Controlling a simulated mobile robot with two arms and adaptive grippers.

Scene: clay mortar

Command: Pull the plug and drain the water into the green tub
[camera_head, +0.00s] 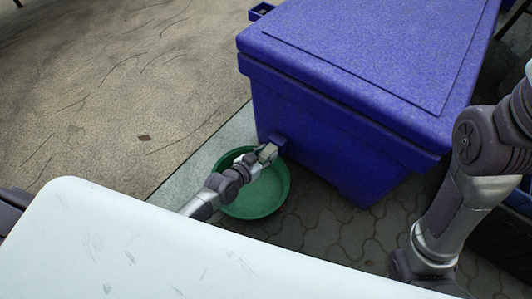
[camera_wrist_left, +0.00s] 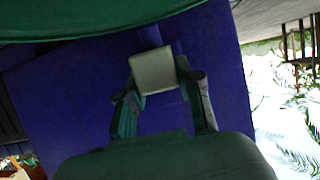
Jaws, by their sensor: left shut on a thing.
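A large blue cooler box (camera_head: 330,120) with a lid stands on the paving. A green tub (camera_head: 262,198) sits on the ground against its lower left side, under my left gripper (camera_head: 266,153). In the left wrist view my left gripper (camera_wrist_left: 165,88) has its two fingers on either side of a pale, block-like plug (camera_wrist_left: 153,71) in front of the blue wall, and is shut on it. A short blue stub shows behind the plug. The tub's green rim (camera_wrist_left: 90,22) fills the top of that view. My right gripper is out of view. No water can be made out.
A pale white surface (camera_head: 150,240) fills the lower left, in front of the tub. Brown cracked ground (camera_head: 110,90) lies to the left, grey pavers (camera_head: 320,225) below the box. My right arm stands at the right edge.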

